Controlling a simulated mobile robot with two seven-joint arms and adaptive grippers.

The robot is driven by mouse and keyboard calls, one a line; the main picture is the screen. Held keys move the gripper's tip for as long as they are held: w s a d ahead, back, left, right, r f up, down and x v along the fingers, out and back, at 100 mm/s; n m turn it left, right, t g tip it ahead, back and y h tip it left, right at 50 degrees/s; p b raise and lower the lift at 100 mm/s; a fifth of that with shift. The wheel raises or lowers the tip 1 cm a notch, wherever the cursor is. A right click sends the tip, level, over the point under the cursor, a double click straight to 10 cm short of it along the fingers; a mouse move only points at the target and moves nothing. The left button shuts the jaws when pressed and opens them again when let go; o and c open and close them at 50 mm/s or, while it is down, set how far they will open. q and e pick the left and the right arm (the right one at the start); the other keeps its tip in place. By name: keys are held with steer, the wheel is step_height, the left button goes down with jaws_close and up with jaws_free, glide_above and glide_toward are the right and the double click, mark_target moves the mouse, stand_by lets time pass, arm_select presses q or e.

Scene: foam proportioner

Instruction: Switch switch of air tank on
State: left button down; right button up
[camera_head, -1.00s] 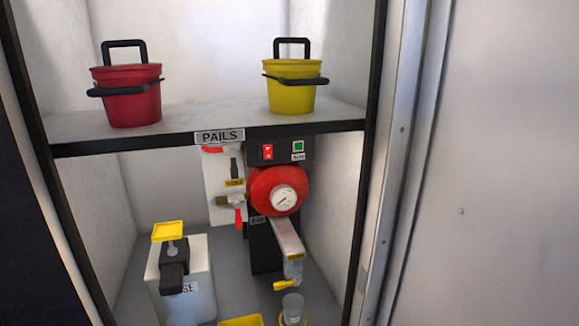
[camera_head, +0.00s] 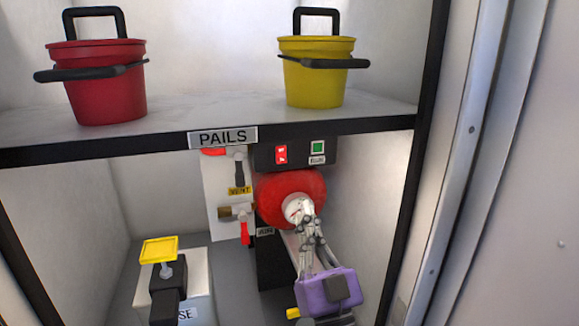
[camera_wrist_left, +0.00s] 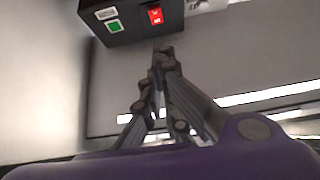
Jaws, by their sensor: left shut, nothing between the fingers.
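The air tank (camera_head: 268,192) is red and round, with a gauge on its front that my gripper largely covers. Above it is a black control box (camera_head: 265,153) with a red rocker switch (camera_head: 281,154) and a green button (camera_head: 317,147). In the left wrist view the red switch (camera_wrist_left: 155,16) and green button (camera_wrist_left: 114,27) show at the top, beyond my fingertips. My left gripper (camera_head: 297,206) is shut and empty, in front of the tank's gauge and below the switch; it also shows in the left wrist view (camera_wrist_left: 164,52). My right gripper is not in view.
A shelf edge labelled PAILS (camera_head: 222,137) runs just above the box. On the shelf stand a red pail (camera_head: 98,85) and a yellow pail (camera_head: 313,75). A valve panel (camera_head: 218,200) is left of the tank. A white container (camera_head: 201,275) stands lower left.

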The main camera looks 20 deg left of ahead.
mark_target(290, 166)
arm_select(q)
steer(key=p+x, duration=0.1)
steer(key=x, duration=0.3)
steer(key=w+f+x, duration=0.1)
steer(key=x, duration=0.3)
steer(key=a+f+p+x, duration=0.1)
steer(key=x, duration=0.3)
steer(key=shift+w+a+r+p, duration=0.1)
steer(key=shift+w+a+p, duration=0.05)
steer(key=shift+w+p, duration=0.3)
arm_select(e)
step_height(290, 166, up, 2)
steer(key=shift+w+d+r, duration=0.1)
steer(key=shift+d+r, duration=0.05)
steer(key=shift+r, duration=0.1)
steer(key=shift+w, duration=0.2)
